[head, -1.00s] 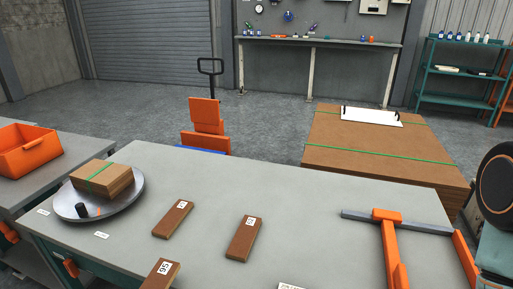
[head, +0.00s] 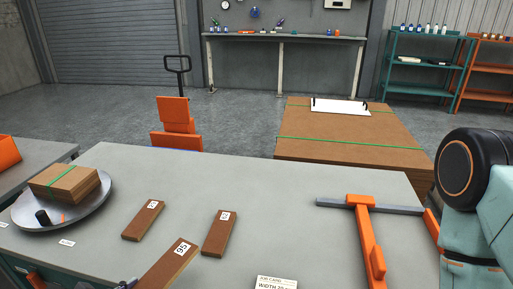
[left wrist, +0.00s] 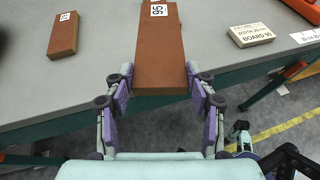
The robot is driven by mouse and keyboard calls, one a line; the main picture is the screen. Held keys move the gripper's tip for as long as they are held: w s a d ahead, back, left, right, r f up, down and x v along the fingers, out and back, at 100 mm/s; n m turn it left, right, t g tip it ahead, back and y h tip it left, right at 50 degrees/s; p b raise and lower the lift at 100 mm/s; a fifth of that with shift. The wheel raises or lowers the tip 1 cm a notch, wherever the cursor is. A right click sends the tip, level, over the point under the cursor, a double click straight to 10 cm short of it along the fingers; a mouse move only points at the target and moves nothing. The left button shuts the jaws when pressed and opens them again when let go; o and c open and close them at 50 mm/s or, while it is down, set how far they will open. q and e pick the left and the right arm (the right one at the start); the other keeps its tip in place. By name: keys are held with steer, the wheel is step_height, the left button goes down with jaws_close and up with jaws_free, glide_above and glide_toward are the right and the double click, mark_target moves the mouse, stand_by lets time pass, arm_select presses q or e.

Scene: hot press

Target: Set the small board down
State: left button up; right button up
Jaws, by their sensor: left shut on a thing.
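A brown board labelled 95 (head: 166,266) is at the front edge of the table in the head view. It also shows in the left wrist view (left wrist: 160,50), where my left gripper (left wrist: 160,82) is shut on its near end, one finger on each side. The board reaches over the table edge with its far end over the grey top. I cannot tell whether it touches the top. Two smaller brown labelled boards, one at left (head: 143,221) and one at right (head: 218,234), lie flat beyond it. My right gripper is out of view.
A round metal pan (head: 88,213) with a strapped board stack (head: 64,183) stands at left. A job card (head: 276,283) lies at the front edge. An orange and grey T-shaped frame (head: 366,232) lies at right. The grey table (head: 290,200) is clear between.

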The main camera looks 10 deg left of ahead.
mark_target(160, 284)
arm_select(q)
steer(key=shift+w+d+r, duration=0.1)
steer(key=shift+d+r, duration=0.15)
steer(key=shift+d, duration=0.2)
steer(key=shift+w+d+r+m+h+b, duration=0.25)
steer(key=shift+w+d+m+h+b, duration=0.15)
steer(key=shift+w+d+h, duration=0.15)
steer(key=shift+d+r+m+h, duration=0.2)
steer(key=shift+d+m+h, duration=0.1)
steer(key=shift+d, duration=0.15)
steer(key=shift+w+d+r+m+g+h+b, duration=0.2)
steer(key=shift+w+d+m+g+h+b, duration=0.1)
steer(key=shift+d+g+h+b, duration=0.25)
steer(key=shift+w+d, duration=0.15)
steer(key=shift+w+d+r+m, duration=0.1)
steer(key=shift+d+r+m, duration=0.05)
steer(key=shift+m, duration=0.15)
